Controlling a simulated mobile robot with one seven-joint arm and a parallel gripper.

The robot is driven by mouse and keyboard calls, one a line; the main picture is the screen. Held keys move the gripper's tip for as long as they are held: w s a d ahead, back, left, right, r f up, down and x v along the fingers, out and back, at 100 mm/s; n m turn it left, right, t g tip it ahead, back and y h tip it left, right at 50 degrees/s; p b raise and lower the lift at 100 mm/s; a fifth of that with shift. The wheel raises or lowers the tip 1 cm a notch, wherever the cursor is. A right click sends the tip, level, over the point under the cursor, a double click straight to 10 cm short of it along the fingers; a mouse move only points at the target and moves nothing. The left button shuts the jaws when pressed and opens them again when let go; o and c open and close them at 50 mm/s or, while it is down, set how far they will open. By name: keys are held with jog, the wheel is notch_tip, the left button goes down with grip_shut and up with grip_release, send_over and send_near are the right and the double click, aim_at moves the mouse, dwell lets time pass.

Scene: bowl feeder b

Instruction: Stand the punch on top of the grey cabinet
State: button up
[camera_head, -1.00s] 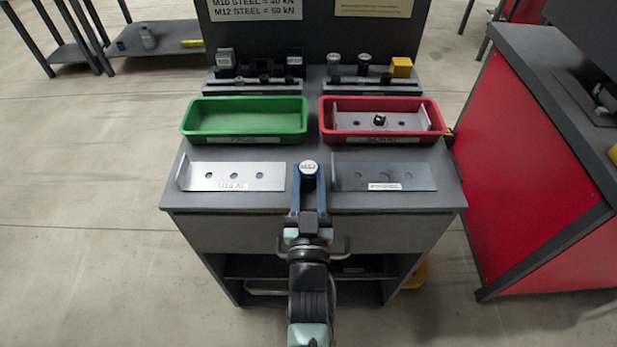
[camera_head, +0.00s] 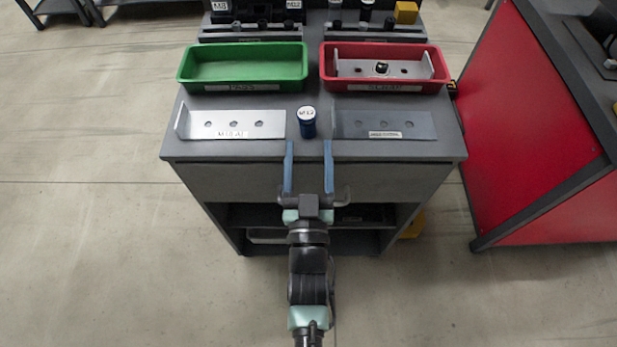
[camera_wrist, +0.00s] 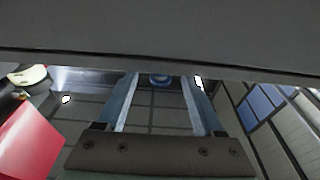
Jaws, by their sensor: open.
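In the head view the fingertips lie just short of the punch, one to each side. In the wrist view the open fingers (camera_wrist: 160,90) show with a blue round shape between their tips, which I cannot surely identify.
A bare metal plate (camera_head: 240,123) lies left of the punch and a darker plate (camera_head: 385,125) right of it. Behind are a green tray (camera_head: 245,83), empty, and a red tray (camera_head: 385,85) holding a bracket. A red cabinet (camera_head: 530,130) stands at the right.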

jog(key=s+f, duration=0.1)
jog(key=s, duration=0.5)
jog(key=w+r+t, duration=0.1)
jog(key=w+r, duration=0.2)
jog(key=r, duration=0.8)
jog(key=w+r+t, duration=0.2)
jog(key=w+r, duration=0.1)
jog(key=r, duration=0.7)
jog(key=w+r+t, duration=0.1)
jog(key=w+r, duration=0.2)
jog(key=r, duration=0.8)
jog(key=s+r+t, duration=0.1)
jog(key=s+r, duration=0.5)
jog(key=r, duration=0.5)
jog(key=s+r+t, duration=0.2)
jog(key=s+r, duration=0.4)
jog(key=r, duration=0.5)
jog(key=shift+r, duration=0.4)
jog(key=shift+s+r, duration=0.1)
notch_tip(320, 180, up, 18)
jog(key=p, duration=1.8)
jog(key=shift+r+p, duration=0.2)
jog(key=shift+p, duration=0.1)
